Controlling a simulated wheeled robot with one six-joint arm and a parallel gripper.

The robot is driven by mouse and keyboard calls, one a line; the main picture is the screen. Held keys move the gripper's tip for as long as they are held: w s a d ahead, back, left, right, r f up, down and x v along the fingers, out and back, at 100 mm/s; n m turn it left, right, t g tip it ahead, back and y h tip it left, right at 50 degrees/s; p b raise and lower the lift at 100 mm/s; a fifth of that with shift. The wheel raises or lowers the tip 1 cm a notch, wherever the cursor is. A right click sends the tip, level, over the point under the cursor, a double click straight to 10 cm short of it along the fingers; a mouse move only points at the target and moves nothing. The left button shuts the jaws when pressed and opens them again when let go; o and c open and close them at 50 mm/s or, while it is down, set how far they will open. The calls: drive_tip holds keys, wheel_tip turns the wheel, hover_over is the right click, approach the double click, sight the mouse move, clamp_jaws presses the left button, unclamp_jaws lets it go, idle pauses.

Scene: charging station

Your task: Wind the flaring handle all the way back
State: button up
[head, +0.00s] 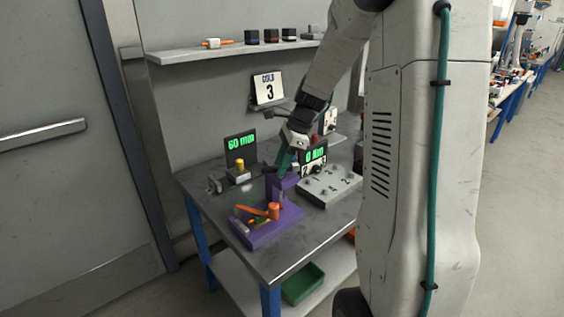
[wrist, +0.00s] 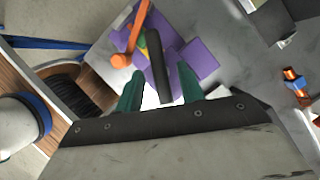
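The purple flaring tool (head: 262,234) stands on the grey table near its front left corner. It has an orange lever (head: 258,211) and a black handle bar (wrist: 157,68). In the wrist view the orange lever (wrist: 130,45) lies left of the bar, with small yellow and green parts beside it. My gripper (head: 283,164) reaches down over the tool's upright post. In the wrist view my gripper's teal fingers (wrist: 160,60) stand apart with the black bar between them. Contact cannot be told.
A grey numbered panel (head: 330,187) stands right of the tool. A display reading 60 mm (head: 241,148) and a small fixture (head: 238,174) with a yellow knob are behind it. A wall shelf (head: 225,50) holds small parts. A green bin (head: 303,284) sits below the tabletop.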

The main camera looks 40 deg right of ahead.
clamp_jaws()
drive_tip(key=shift+n, duration=0.3)
drive_tip(key=n+g, duration=0.1)
drive_tip(key=n, duration=0.1)
drive_tip(key=n+g, duration=0.1)
drive_tip(key=n, duration=0.1)
drive_tip(key=shift+w+n, duration=0.2)
drive_tip(key=shift+n, duration=0.1)
drive_tip(key=n+g, duration=0.1)
drive_tip(key=n, duration=0.3)
drive_tip(key=shift+w+n+g, duration=0.1)
drive_tip(key=shift+n+g, duration=0.2)
drive_tip(key=shift+g, duration=0.1)
drive_tip(key=n+g, duration=0.1)
drive_tip(key=n, duration=0.3)
drive_tip(key=shift+w+h, duration=0.15)
drive_tip(key=shift+h, duration=0.25)
drive_tip(key=shift+a+n+g+h, duration=0.1)
drive_tip(key=shift+n+g+h, duration=0.25)
drive_tip(key=shift+n, duration=0.85)
drive_tip(key=shift+n+g+h, duration=0.35)
drive_tip(key=shift+n, duration=0.85)
